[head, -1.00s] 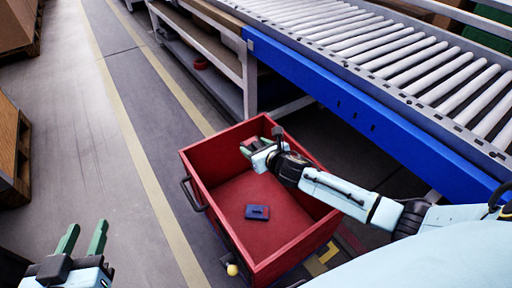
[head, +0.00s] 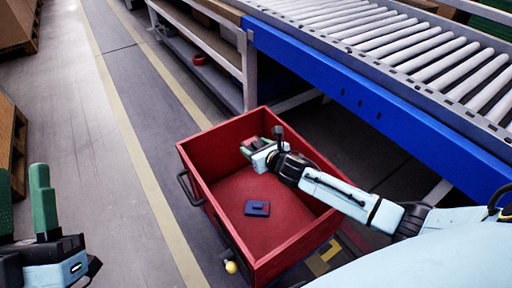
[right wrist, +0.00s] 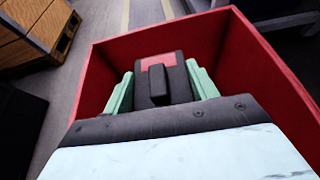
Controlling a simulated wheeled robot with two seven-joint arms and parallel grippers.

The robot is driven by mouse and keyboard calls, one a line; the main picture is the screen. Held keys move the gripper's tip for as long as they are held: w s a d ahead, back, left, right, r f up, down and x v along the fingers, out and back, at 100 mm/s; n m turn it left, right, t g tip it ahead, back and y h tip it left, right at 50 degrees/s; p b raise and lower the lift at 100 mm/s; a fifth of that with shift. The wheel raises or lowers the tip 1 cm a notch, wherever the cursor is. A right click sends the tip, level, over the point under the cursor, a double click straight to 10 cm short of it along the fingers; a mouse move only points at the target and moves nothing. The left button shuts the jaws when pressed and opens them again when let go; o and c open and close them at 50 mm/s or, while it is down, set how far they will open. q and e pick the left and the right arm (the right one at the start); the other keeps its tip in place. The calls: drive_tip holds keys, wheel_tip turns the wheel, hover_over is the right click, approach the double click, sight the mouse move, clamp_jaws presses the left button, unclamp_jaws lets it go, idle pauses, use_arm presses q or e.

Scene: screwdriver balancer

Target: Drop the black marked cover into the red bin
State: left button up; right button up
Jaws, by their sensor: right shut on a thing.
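The red bin (head: 285,240) stands on the floor in the middle of the head view, its open top facing up. My right gripper (head: 252,147) is over the bin's far left part, inside the outline of its rim. It is shut on a black cover with a red mark (right wrist: 160,80), seen between the green fingers in the right wrist view. A dark blue part (head: 257,208) lies on the bin floor. My left gripper (head: 22,205) is at the left edge of the head view, green fingers apart and empty; one finger is partly cut off.
A roller conveyor (head: 400,50) with a blue side rail (head: 350,95) runs along the upper right. A shelf frame (head: 205,50) stands beyond the bin. Wooden crates (head: 10,150) are at the left. The floor left of the bin is clear.

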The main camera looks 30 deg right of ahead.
use_arm(q)
drive_tip(key=shift+s+a+r+t, duration=0.1)
drive_tip(key=shift+s+r+t, duration=0.15)
drive_tip(key=shift+s+t, duration=0.2)
use_arm(e)
drive_tip(key=shift+f, duration=0.25)
use_arm(q)
drive_tip(key=shift+w, duration=0.1)
use_arm(e)
drive_tip(key=o, duration=1)
